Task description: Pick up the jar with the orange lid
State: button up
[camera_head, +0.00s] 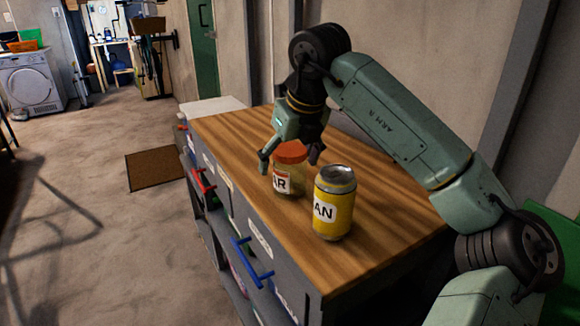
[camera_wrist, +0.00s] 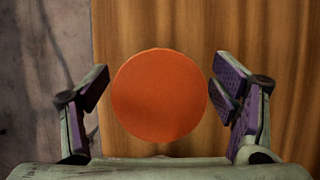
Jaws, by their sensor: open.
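The jar with the orange lid (camera_head: 289,180) stands upright on the wooden top of a workbench (camera_head: 235,128), near its front edge. Its label is partly visible. In the wrist view, the round orange lid (camera_wrist: 159,95) fills the middle, between the two fingers. My gripper (camera_head: 290,160) points down over the jar and is open, with one finger on each side of the lid. In the wrist view, gaps show between the lid and the purple pads of my gripper (camera_wrist: 167,95). How far the fingertips reach below the lid is not clear.
A yellow can (camera_head: 334,203) stands upright close to the jar, to its right and nearer the camera. The bench has drawers with red (camera_head: 203,182) and blue (camera_head: 251,262) handles. The wooden top behind the jar is mostly clear. A wall runs behind the bench.

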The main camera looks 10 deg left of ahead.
jog(key=shift+x, duration=0.75)
jog(key=shift+c, duration=0.4)
jog(key=c, duration=1.4)
jog(key=shift+r, duration=0.15)
jog(key=shift+c, duration=0.2)
